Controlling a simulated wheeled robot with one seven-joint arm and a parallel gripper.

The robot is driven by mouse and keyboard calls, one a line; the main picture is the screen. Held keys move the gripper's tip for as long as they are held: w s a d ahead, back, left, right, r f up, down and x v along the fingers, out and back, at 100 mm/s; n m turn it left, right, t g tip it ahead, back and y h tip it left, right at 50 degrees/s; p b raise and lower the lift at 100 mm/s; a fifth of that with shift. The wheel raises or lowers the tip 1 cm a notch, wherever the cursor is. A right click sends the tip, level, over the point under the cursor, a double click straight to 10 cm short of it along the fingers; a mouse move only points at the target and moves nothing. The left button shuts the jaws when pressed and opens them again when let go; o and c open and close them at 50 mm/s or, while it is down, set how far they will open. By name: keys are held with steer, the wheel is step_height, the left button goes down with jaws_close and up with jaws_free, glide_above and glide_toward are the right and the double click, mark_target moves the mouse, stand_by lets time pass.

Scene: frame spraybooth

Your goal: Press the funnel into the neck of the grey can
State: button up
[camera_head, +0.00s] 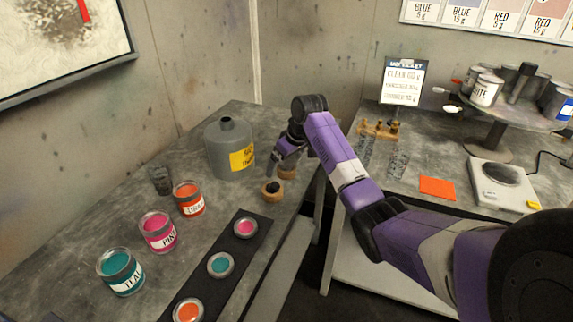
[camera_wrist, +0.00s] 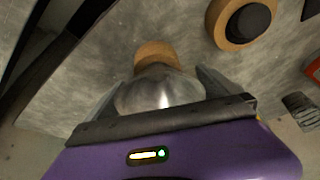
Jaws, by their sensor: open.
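The grey can (camera_head: 222,160) stands upright on the left bench, with a yellow label and an open dark neck (camera_head: 226,122) on top. My gripper (camera_head: 281,161) is to its right, low over the bench. In the wrist view my gripper (camera_wrist: 158,84) is open, its fingers on either side of a shiny metal rounded piece, seemingly the funnel (camera_wrist: 160,94). A tan wooden holder (camera_wrist: 155,52) shows beyond it. Whether the fingers touch the metal I cannot tell. In the head view the funnel is hidden by my gripper.
A wooden ring with a black knob (camera_head: 271,190) stands just in front, also in the wrist view (camera_wrist: 242,22). Open paint cans (camera_head: 158,234) and a dark strip with small pots (camera_head: 221,264) are nearer. The right bench holds a scale (camera_head: 502,182) and a can turntable.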

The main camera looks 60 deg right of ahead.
steer(key=c, duration=1.4)
steer(key=shift+o, duration=0.2)
steer(key=shift+r, duration=0.15)
